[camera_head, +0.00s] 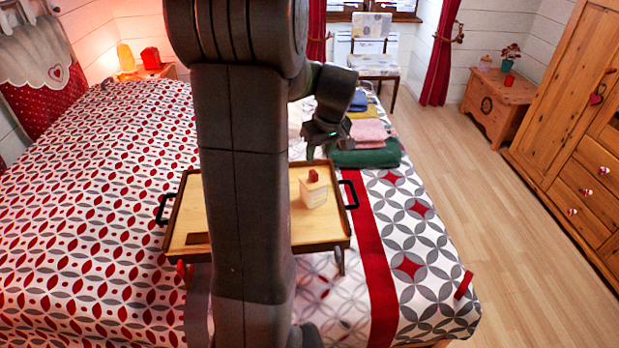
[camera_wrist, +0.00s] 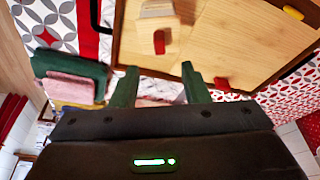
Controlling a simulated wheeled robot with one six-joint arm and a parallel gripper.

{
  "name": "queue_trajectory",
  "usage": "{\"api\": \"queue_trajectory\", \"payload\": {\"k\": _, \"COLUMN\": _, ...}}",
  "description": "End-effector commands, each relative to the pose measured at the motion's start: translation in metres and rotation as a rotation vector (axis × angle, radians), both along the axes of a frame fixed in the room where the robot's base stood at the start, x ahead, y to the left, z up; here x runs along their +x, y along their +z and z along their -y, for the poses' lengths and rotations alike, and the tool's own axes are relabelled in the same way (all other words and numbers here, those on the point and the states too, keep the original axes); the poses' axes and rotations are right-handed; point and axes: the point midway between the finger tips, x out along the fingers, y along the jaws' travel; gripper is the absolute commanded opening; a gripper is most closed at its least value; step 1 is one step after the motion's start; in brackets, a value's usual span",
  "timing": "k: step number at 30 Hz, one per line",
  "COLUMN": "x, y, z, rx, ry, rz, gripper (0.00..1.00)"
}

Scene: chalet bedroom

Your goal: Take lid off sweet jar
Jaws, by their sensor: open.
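The sweet jar (camera_head: 313,194) is a small whitish jar standing upright on the right part of a wooden tray. Its pale wooden lid (camera_head: 313,182) is on top, with a red knob (camera_head: 313,175). In the wrist view the jar is at the top edge, partly cut off, with its red knob (camera_wrist: 159,42) pointing toward my gripper. My gripper (camera_head: 320,152) is open and empty, behind and above the jar in the head view. In the wrist view its two green fingers (camera_wrist: 158,80) are apart, with the knob beyond their tips and not between them.
The tray (camera_head: 320,238) with dark rim and black handles stands on the patterned bed (camera_head: 90,210). Folded towels (camera_head: 372,155) lie behind it at the right. A red item (camera_wrist: 221,83) and a yellow item (camera_wrist: 293,12) show at the tray. My arm hides the tray's middle in the head view.

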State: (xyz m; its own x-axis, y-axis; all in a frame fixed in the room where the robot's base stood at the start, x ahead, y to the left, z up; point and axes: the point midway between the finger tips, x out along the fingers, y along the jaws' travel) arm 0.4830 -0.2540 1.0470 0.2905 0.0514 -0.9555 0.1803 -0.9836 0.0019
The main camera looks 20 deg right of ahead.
Motion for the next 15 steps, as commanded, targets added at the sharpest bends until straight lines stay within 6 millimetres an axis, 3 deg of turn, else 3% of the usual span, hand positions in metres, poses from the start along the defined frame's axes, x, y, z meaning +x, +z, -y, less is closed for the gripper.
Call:
{"api": "queue_trajectory", "payload": {"k": 6, "x": 0.010, "y": -0.034, "z": -0.002, "rx": 0.003, "ry": 0.000, "rz": -0.003, "gripper": 0.42}}
{"api": "queue_trajectory", "payload": {"k": 15, "x": 0.016, "y": -0.053, "z": -0.003, "rx": 0.003, "ry": -0.001, "rz": -0.004, "gripper": 0.42}}
